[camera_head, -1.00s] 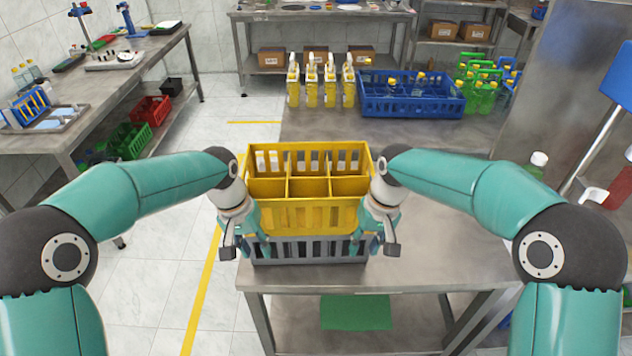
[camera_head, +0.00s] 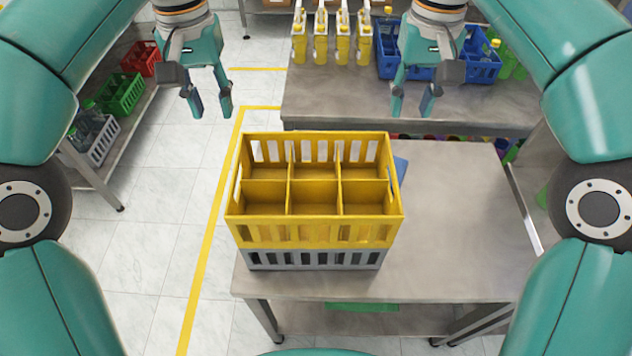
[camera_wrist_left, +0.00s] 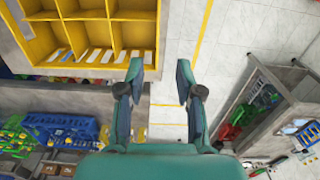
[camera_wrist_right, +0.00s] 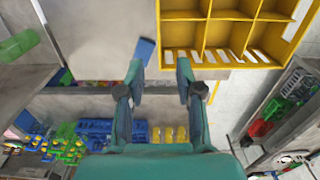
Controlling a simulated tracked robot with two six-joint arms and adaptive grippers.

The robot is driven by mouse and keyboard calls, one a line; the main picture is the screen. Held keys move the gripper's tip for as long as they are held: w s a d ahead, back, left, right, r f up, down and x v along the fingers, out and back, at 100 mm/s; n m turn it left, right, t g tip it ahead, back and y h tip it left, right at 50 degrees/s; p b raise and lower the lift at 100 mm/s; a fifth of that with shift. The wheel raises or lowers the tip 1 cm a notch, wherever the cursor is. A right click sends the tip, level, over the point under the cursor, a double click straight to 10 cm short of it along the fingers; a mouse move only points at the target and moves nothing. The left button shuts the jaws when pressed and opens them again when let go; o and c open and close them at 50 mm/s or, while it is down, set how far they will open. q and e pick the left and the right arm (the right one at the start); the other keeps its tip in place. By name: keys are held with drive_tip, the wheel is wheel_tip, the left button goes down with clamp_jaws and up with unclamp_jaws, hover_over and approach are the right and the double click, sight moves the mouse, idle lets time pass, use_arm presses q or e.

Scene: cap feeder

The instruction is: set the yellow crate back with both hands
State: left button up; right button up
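The yellow crate (camera_head: 312,232), with several compartments that look empty, sits stacked on a grey crate (camera_head: 315,260) at the front left of a steel table. My left gripper (camera_head: 212,106) is open and empty, apart from the crate and past its far left corner. My right gripper (camera_head: 412,106) is open and empty, apart from the crate and past its far right corner. The yellow crate also shows in the left wrist view (camera_wrist_left: 112,17) and in the right wrist view (camera_wrist_right: 205,18). Nothing is between either gripper's fingers.
The steel table (camera_head: 450,230) is bare right of the crates. A small blue item (camera_head: 401,168) lies behind the yellow crate's right side. Farther back, another table (camera_head: 330,100) holds yellow bottles (camera_head: 342,42) and a blue crate (camera_head: 480,60). A shelf with coloured crates stands at left.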

sight(234, 169)
use_arm(q)
drive_tip(key=shift+d, duration=0.2)
use_arm(e)
drive_tip(key=shift+s+d, duration=0.1)
drive_tip(key=shift+d, duration=0.1)
